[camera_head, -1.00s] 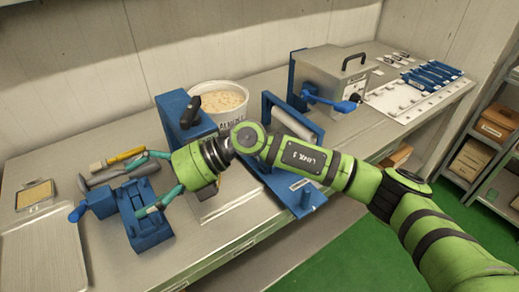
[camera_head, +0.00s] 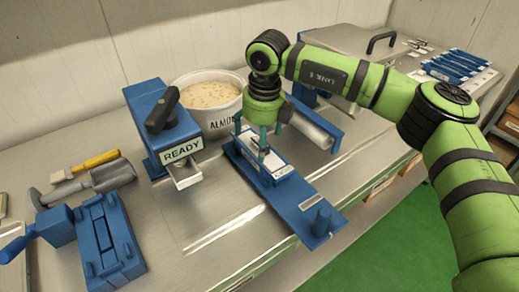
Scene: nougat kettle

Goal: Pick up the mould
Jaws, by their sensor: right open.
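My right gripper (camera_head: 266,150) points straight down with its teal fingers open. Its fingertips are at a low blue-edged piece with a pale top (camera_head: 279,168), which looks like the mould. This piece lies flat on a long blue base plate (camera_head: 305,212) beside a grey roller. The fingers partly cover it, and I cannot tell whether they touch it. My left gripper is not in view.
A blue slotted block (camera_head: 108,243), a grey scoop (camera_head: 112,177) and a yellow-handled tool (camera_head: 95,161) lie further left. The front middle of the bench is clear.

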